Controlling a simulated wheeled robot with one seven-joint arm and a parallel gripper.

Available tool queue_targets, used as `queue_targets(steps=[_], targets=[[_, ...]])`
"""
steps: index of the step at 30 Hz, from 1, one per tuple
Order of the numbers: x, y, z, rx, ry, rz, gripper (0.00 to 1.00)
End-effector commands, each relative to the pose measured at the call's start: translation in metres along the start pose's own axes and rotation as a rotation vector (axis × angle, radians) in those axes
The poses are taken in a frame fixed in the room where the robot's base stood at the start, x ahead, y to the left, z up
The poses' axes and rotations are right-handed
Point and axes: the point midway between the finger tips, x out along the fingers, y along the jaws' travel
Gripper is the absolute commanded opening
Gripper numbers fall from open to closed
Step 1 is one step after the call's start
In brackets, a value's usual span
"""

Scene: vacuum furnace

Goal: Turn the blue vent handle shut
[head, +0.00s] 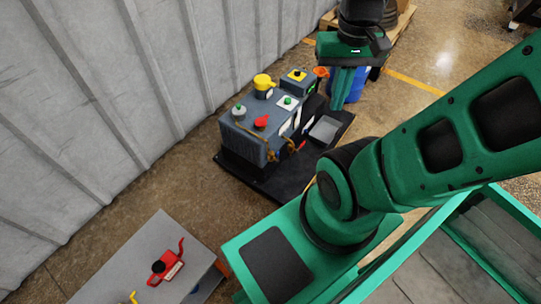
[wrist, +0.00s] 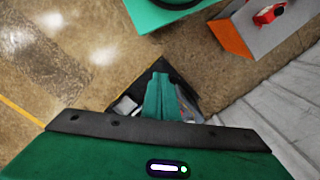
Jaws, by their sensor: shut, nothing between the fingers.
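The furnace unit (head: 243,140) is a grey box on a black base (head: 236,181) beside the wall, with coloured knobs and handles on it. I cannot clearly make out a blue vent handle. It may be too small to tell or hidden behind my gripper. My gripper (head: 342,100) hangs at the right end of the unit, fingers together and empty. In the wrist view, my gripper (wrist: 160,92) shows its green fingers over part of the black base, with the unit mostly hidden behind it.
A yellow knob (head: 263,82), a red knob (head: 261,122) and an orange handle (head: 321,71) are on the unit. A grey tray (head: 324,129) lies on the base. A blue drum (head: 358,84) stands behind my gripper. A grey table (head: 128,257) with a red part is at lower left.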

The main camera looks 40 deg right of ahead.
Motion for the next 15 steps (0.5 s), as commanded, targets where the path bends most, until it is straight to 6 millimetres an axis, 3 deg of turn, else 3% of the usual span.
queue_targets(steps=[5,8,15], targets=[[-0.004,0.005,0.008,-0.003,0.009,-0.004,0.0],[-0.002,0.004,0.002,-0.011,0.012,0.004,0.0],[0.023,-0.011,-0.055,-0.078,0.024,0.07,0.0]])
